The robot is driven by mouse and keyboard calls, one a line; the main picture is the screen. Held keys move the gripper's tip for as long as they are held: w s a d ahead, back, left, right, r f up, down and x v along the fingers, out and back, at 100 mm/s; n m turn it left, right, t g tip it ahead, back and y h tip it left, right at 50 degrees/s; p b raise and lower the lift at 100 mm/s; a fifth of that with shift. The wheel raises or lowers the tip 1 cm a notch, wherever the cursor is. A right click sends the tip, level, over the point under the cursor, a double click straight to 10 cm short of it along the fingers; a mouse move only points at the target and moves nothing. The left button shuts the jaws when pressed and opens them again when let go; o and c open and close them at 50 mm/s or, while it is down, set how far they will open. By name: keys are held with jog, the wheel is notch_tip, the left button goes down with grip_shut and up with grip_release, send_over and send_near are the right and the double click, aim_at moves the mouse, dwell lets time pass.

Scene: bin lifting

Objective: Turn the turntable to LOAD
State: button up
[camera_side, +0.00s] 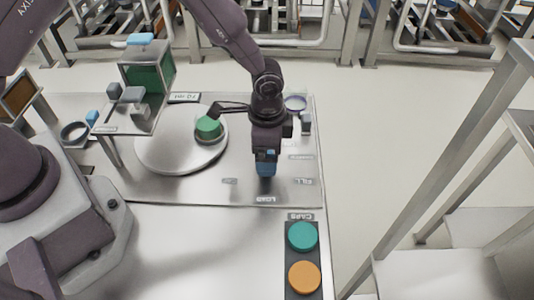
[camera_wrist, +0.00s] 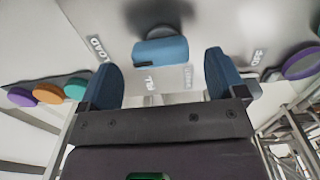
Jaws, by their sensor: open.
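The turntable (camera_side: 165,158) is a round grey disc on the metal worktop, left of my gripper in the side view. A green-topped round item (camera_side: 208,127) stands on its right part. My gripper (camera_side: 266,170) points down over the plate right of the disc, near the LOAD label (camera_side: 267,199). In the wrist view my gripper (camera_wrist: 163,76) is open, with a blue block-like handle (camera_wrist: 160,51) lying ahead between its blue fingers; I cannot tell whether they touch it. The LOAD label (camera_wrist: 97,48) is beside the left finger. My gripper hides the handle in the side view.
A teal cap (camera_side: 303,235) and an orange cap (camera_side: 304,277) sit in a dark holder at the front right. A green-fronted box (camera_side: 148,75) stands over the disc's left side. Grey posts stand at the right.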

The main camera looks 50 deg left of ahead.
notch_tip(320, 180, up, 10)
jog(key=shift+r, duration=0.25)
jog(key=s+a+r+n+t, duration=0.2)
jog(key=s+a+r+n, duration=0.2)
jog(key=s+a+r, duration=0.3)
jog(key=s+a+r+n+t, duration=0.3)
jog(key=s+a+r+n, duration=0.2)
jog(key=s+r, duration=0.7)
jog(key=shift+s+a+r+t, duration=0.15)
jog(key=shift+a+r+t, duration=0.2)
jog(key=shift+a, duration=0.75)
